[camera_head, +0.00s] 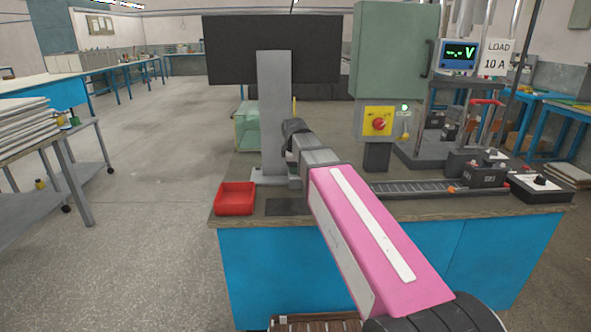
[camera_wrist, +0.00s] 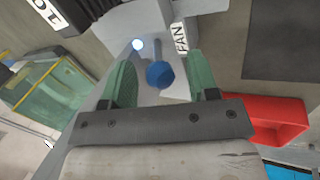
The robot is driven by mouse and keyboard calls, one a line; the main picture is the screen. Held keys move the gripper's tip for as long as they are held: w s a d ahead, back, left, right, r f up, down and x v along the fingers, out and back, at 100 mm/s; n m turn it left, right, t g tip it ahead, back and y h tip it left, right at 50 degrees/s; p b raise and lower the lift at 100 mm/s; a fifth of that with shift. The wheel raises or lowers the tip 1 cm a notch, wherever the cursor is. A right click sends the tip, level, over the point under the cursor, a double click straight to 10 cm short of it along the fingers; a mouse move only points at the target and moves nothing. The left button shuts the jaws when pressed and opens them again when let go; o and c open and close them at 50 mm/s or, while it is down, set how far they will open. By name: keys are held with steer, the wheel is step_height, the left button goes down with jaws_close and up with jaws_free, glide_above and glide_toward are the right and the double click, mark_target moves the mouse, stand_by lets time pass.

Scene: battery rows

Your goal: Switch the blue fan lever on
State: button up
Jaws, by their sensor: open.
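A small bright round lamp (camera_wrist: 138,44) glows on the other side of the stem. My gripper (camera_wrist: 160,68) is open, with one green finger on each side of the knob. I see gaps between the knob and both fingers; depth is hard to judge. In the head view my arm hides the lever, and the fingers cannot be made out.
A red tray (camera_head: 235,198) stands at the bench's left front edge, close to my wrist. A grey post (camera_head: 273,115) carries a dark panel behind it. A green cabinet (camera_head: 393,50) with a yellow-backed red switch (camera_head: 378,121) and other equipment stand to the right.

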steer(key=v, duration=0.8)
steer(key=shift+s+r, duration=0.1)
steer(key=c, duration=0.7)
steer(key=shift+w+r+m, duration=0.25)
steer(key=shift+m, duration=0.15)
jaws_close()
steer(key=w+a+r+m+g, duration=0.2)
steer(key=w+r+m+g, duration=0.15)
steer(key=r+m, duration=0.85)
steer(key=shift+d+f+m+t, duration=0.1)
steer(key=shift+d+f+m, duration=0.35)
steer(key=shift+f, duration=2.4)
steer(key=shift+d+f+m+t, duration=0.15)
steer(key=shift+f+m, duration=0.45)
steer(key=shift+f, duration=2.2)
steer(key=shift+d+f+m+t, duration=0.1)
steer(key=shift+d+f+m, duration=0.35)
steer(key=shift+f, duration=2.4)
